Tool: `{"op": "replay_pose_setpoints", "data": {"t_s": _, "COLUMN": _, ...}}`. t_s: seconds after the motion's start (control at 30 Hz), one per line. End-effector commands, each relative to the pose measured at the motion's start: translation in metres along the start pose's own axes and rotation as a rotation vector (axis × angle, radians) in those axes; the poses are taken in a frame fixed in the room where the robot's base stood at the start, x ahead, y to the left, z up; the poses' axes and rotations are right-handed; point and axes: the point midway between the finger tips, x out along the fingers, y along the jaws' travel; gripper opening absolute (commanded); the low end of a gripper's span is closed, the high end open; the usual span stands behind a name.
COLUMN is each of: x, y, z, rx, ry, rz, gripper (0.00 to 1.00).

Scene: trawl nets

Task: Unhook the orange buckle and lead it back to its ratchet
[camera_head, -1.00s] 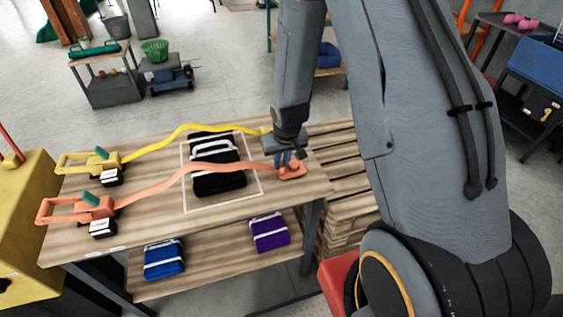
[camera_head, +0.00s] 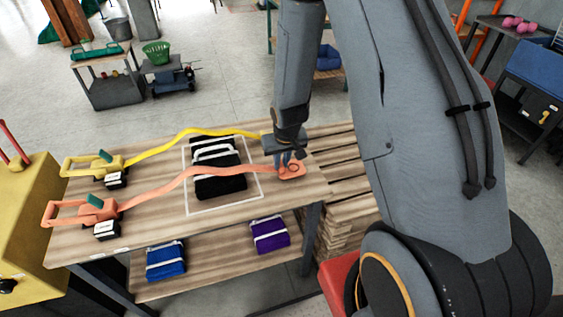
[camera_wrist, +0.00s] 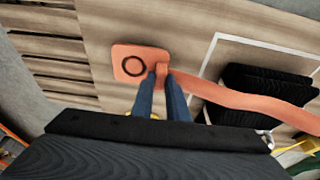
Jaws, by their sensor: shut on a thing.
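My gripper (camera_head: 287,161) is at the right end of the workbench top, its fingers pointing down. In the wrist view its two blue fingers (camera_wrist: 160,80) are shut on the orange buckle (camera_wrist: 130,62), at the end where the strap joins it. The orange buckle also shows in the head view (camera_head: 292,171), by the hook plate. The orange strap (camera_head: 180,178) runs from it, slightly wavy, to the orange ratchet (camera_head: 90,211) at the bench's left end. Whether the buckle is still hooked cannot be told.
A yellow strap (camera_head: 190,134) runs behind, from a yellow ratchet (camera_head: 95,166) towards my gripper's far side. A white outline (camera_head: 262,190) surrounds the black net. Blue (camera_head: 165,262) and purple (camera_head: 268,235) bundles lie on the lower shelf. Stacked pallets (camera_head: 345,195) stand to the right.

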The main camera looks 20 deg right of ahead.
Motion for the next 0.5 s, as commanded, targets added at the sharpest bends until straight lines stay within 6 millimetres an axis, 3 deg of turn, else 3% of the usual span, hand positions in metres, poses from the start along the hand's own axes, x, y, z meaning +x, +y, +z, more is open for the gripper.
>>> {"op": "replay_pose_setpoints", "data": {"t_s": 0.5, "x": -0.024, "y": 0.0, "z": -0.006, "rx": 0.0, "ry": 0.0, "rz": 0.0, "gripper": 0.0}}
